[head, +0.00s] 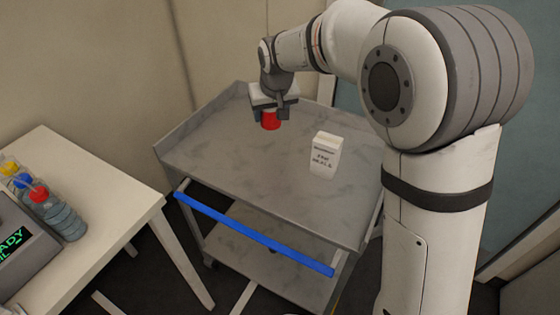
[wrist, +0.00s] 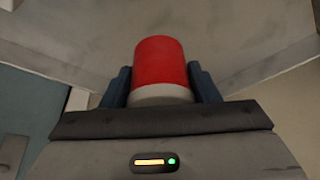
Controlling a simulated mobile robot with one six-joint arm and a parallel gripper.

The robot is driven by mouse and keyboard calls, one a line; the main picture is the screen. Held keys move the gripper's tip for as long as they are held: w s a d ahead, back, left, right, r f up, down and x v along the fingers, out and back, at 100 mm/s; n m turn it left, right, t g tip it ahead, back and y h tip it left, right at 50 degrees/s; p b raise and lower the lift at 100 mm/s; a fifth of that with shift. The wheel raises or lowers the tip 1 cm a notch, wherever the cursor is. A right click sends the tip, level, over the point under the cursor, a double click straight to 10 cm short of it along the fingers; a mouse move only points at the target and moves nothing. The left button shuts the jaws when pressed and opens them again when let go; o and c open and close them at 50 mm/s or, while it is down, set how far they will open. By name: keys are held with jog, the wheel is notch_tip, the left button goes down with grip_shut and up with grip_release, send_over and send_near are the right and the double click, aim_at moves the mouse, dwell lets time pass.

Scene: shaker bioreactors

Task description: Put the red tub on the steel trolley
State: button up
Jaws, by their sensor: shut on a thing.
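The red tub (head: 270,120) is at my gripper (head: 270,112), over the back left part of the steel trolley's top. In the wrist view the red tub (wrist: 160,65), with a pale band at its near end, sits between the two dark blue fingers of my gripper (wrist: 162,88). The gripper is shut on it. The steel trolley (head: 220,140) has a grey top with a raised rim, a lower shelf and a blue handle bar. I cannot tell whether the tub touches the trolley top.
A white box with printed text (head: 325,153) stands on the trolley top, right of the tub. A white table (head: 100,200) at left holds bottles with yellow, blue and red caps (head: 62,218) and a device with a green display (head: 12,242). The trolley's front left top is clear.

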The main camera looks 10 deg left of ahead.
notch_tip(320, 180, down, 10)
jog(key=shift+f+b, duration=0.1)
jog(key=shift+b, duration=0.25)
jog(key=shift+f, duration=0.1)
jog(key=o, duration=1)
jog(key=shift+o, duration=0.2)
jog(key=shift+s+r, duration=0.1)
jog(key=shift+r, duration=0.25)
jog(key=v, duration=1.1)
jog(key=shift+r+p, duration=0.3)
jog(key=shift+p, duration=0.1)
